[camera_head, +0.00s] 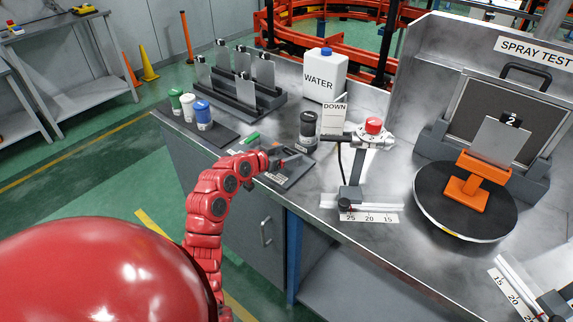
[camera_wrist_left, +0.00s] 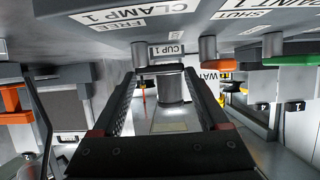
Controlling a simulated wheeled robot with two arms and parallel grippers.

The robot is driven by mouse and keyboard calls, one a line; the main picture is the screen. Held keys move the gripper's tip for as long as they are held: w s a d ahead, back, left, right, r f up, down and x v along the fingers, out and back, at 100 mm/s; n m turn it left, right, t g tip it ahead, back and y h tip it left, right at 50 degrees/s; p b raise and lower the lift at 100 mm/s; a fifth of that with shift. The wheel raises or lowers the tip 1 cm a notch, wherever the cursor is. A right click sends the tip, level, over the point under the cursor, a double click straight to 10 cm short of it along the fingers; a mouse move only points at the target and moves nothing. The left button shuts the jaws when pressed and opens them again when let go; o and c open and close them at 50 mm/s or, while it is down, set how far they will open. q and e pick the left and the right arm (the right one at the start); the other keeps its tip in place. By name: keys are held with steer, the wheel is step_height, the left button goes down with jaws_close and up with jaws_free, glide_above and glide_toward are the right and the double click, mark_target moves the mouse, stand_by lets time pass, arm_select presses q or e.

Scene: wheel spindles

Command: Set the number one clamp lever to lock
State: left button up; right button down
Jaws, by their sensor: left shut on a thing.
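My left gripper (camera_head: 273,161) is at the small lever fixture (camera_head: 287,176) near the front edge of the bench. The left wrist view looks upside down across this fixture, and my two dark fingers (camera_wrist_left: 161,78) reach in from the bottom. They are shut on a lever, taken to be the number one clamp lever, which they mostly hide. A label reading FREE and CLAMP 1 (camera_wrist_left: 135,15) is close by, so the lever's exact setting cannot be read. A SHUT, PAINT 1 label (camera_wrist_left: 262,10) is beside it. My right gripper is not in view.
A dark cup (camera_head: 307,128) stands just behind the fixture. Green, white and blue-capped bottles (camera_head: 203,113) stand to its left. A water jug (camera_head: 325,77), a red-topped stand (camera_head: 373,127) and a round turntable (camera_head: 440,215) with an orange holder stand behind and right.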

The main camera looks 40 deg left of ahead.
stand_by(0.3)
arm_select(q)
steer(key=o, duration=1.2)
steer(key=shift+o, duration=0.2)
steer(key=shift+s, duration=0.1)
steer(key=b+v, duration=0.1)
steer(key=v, duration=1.6)
steer(key=shift+r+b, duration=0.2)
steer(key=shift+b, duration=0.1)
steer(key=shift+a, duration=0.1)
